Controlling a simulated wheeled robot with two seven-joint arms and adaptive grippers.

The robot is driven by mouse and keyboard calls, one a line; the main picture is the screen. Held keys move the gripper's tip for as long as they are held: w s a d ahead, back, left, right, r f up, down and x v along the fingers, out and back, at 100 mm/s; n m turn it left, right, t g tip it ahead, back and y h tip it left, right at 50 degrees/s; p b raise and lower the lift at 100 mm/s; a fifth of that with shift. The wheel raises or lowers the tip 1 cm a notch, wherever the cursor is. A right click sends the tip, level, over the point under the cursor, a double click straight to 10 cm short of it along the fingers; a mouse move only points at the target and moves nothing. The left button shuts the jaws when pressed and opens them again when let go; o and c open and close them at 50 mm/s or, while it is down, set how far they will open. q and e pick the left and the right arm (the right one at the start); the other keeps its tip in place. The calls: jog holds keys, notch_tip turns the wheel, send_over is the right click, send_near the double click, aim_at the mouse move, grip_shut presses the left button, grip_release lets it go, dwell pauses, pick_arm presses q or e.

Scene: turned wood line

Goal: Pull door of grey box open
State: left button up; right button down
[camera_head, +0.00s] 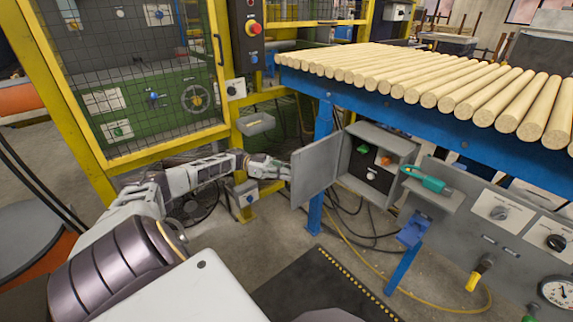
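The grey box (408,150) is mounted below the blue conveyor frame, right of centre. Its door (316,168) is swung well open to the left, so the inside shows. A green part, an orange part and a black-and-white panel (370,172) are inside the box. My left arm reaches in from the lower left. Its gripper (284,171) is at the door's outer left edge, very close to it or touching. The fingers are small in the picture, and I cannot tell whether they are open or shut on the edge. My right gripper does not show.
Wooden rods (440,78) lie in a row on the blue conveyor (430,112) above the box. A teal-handled tool (423,179) lies on a small shelf right of the box. A yellow-framed mesh cage (150,75) stands left. Cables hang below the door. A black mat (318,285) covers floor in front.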

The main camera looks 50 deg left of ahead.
pick_arm(q)
jog(key=o, duration=0.4)
jog(key=shift+r, duration=0.1)
jog(key=shift+o, duration=0.2)
jog(key=v, duration=1.2)
dwell(0.4)
dwell(0.6)
jog(key=shift+d, duration=0.15)
